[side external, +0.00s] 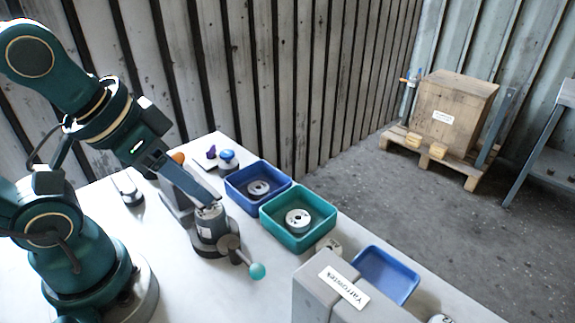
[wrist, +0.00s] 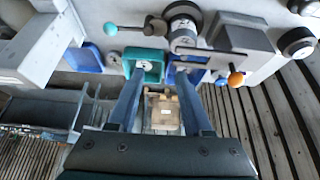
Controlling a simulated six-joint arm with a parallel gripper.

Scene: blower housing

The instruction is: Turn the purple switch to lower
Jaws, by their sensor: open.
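The purple switch (side external: 211,152) is small and stands on a light plate at the far edge of the table in the side view, beside a blue round knob (side external: 227,157). Its exact setting is too small to tell.
A grey device with a teal-ball lever (side external: 257,271) stands near the fingers. A blue bin (side external: 235,194) and a teal bin (side external: 270,232) hold round metal parts. A grey block (side external: 335,293) and blue tray (side external: 398,258) stand farther right.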

